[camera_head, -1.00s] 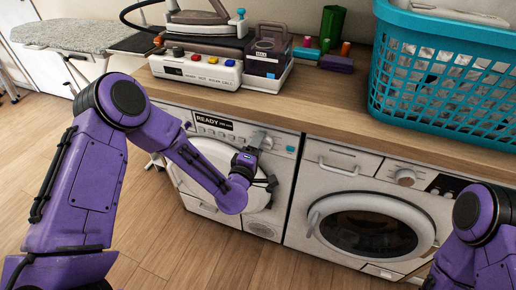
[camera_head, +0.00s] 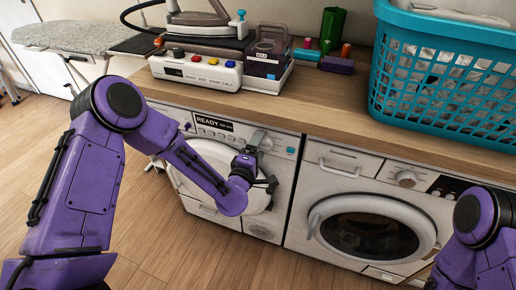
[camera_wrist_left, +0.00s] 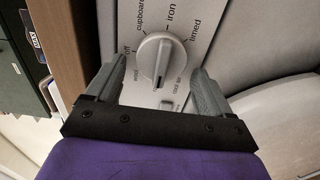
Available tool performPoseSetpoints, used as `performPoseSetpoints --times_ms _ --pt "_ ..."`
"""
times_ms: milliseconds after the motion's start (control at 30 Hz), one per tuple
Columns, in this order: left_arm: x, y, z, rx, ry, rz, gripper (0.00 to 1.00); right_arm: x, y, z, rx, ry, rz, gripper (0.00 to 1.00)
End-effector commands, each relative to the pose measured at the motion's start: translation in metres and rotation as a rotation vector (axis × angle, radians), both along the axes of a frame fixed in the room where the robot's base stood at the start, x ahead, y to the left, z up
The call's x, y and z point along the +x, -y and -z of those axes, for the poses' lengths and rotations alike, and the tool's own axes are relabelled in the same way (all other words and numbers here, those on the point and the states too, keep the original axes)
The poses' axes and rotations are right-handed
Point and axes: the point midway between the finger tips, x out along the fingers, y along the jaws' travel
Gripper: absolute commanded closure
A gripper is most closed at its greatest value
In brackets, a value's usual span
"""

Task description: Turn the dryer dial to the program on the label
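The dryer dial (camera_wrist_left: 161,57) is a round pale knob with a raised grip ridge, seen close up in the left wrist view. A dark mark shows at the lower end of its ridge. Printed words around it include "off", "cupboard", "iron", "timed" and "cool air"; one at lower left is hard to read. My left gripper (camera_wrist_left: 155,79) is open, with one finger on each side of the dial; I cannot tell whether they touch it. In the head view my left gripper (camera_head: 259,150) is at the dryer panel (camera_head: 215,133), partly covering the dial. My right gripper is out of frame.
The dryer's display (camera_head: 214,123) reads "READY". A second front-loading machine (camera_head: 372,228) stands right of the dryer. The wooden counter (camera_head: 330,102) above holds an iron station (camera_head: 196,71), a dark box (camera_head: 266,60) and a teal basket (camera_head: 425,92). An ironing board (camera_head: 70,35) stands behind left.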

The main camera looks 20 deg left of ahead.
Motion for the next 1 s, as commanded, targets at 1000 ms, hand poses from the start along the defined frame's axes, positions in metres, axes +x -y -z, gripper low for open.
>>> performPoseSetpoints --times_ms 1000 --pt "-0.105 -0.004 0.0 0.0 0.0 0.0 0.18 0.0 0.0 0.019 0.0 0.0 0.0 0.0"
